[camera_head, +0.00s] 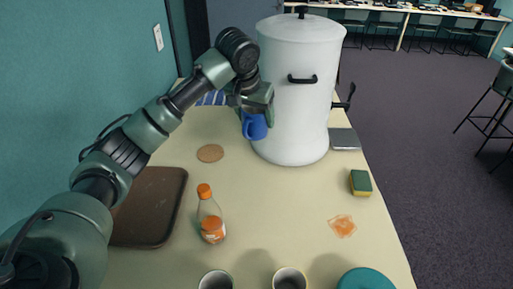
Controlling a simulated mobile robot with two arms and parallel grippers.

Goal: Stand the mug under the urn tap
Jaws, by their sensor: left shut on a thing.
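A blue mug (254,127) is held in my left gripper (256,108), close beside the left side of the urn. The mug is upright, and its upper part is hidden by the gripper. The urn (299,110) is large and white, with a black lid knob and a black side handle, and stands at the back of the table. A black tap (345,99) sticks out from the urn's right side, away from the mug. A grey drip tray (344,139) lies on the table below the tap. My right gripper is not in view.
The table (275,208) holds a cork coaster (210,153), a brown tray (149,207), an orange-capped bottle (210,217), a sponge (361,183) and an orange stain (342,226). Two cups (290,279) and a teal lid (366,279) are at the near edge. The middle is mostly clear.

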